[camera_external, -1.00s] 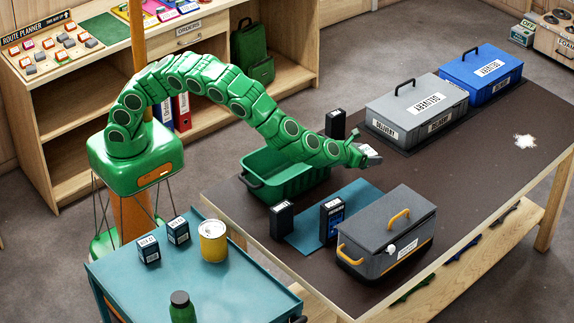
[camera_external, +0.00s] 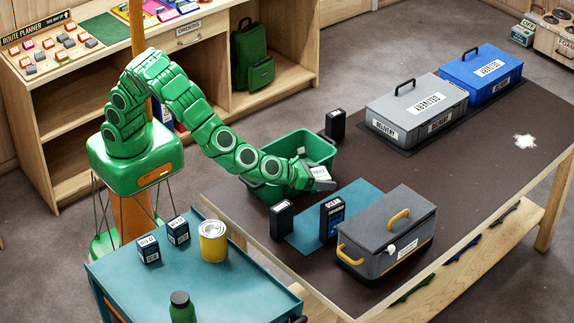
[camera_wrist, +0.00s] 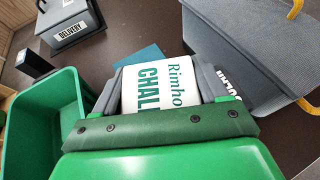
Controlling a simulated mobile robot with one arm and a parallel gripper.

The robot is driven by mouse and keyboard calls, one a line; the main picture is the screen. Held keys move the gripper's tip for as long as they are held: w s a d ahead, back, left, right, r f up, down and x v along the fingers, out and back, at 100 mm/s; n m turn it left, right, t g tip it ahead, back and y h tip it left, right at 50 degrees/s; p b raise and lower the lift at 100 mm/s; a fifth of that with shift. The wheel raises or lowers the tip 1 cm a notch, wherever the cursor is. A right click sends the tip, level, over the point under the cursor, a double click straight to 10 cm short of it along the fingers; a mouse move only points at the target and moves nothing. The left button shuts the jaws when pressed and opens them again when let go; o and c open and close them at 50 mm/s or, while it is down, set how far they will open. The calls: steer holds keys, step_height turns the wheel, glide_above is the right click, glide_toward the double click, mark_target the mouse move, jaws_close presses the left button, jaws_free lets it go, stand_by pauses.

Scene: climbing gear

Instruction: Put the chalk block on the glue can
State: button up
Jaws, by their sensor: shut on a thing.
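The chalk block (camera_wrist: 164,88) is white with green lettering and fills the space between the two grey fingers in the wrist view. My gripper (camera_external: 322,182) is shut on it and holds it above the dark table, at the right edge of the green bin. The block (camera_external: 321,172) shows as a small pale piece in the external view. A yellow can with a pale top (camera_external: 213,241), which looks like the glue can, stands upright on the teal cart at the lower left. Its label is not readable. My gripper is well apart from it, to its upper right.
Two small dark boxes (camera_external: 149,249) and a green bottle (camera_external: 181,307) share the cart (camera_external: 240,285). The green bin (camera_external: 317,149), dark upright boxes (camera_external: 282,219) and a grey cooler (camera_external: 386,243) stand on the table. Delivery boxes (camera_external: 416,107) are at the back.

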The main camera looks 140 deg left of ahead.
steer(key=s+d+r+m+t, duration=0.1)
steer(key=d+r, duration=0.1)
steer(key=d, duration=0.5)
steer(key=s+d+r+t, duration=0.1)
steer(key=s+d+r, duration=0.1)
steer(key=d, duration=0.4)
steer(key=s+d+r+m+t+h, duration=0.1)
steer(key=s+d+r+m, duration=0.15)
steer(key=s+d, duration=0.7)
steer(key=s+d+r+m+t+h, duration=0.15)
steer(key=s+d+r, duration=0.25)
steer(key=s+d, duration=0.55)
glide_above(218, 229)
steer(key=s, duration=0.1)
steer(key=shift+h, duration=0.25)
steer(key=f, duration=0.8)
steer(key=shift+s+f, duration=0.1)
steer(key=shift+s, duration=0.1)
steer(key=shift+w+f, duration=0.55)
steer(key=shift+f, duration=0.05)
steer(key=shift+w+f, duration=0.1)
steer(key=shift+f, duration=1.55)
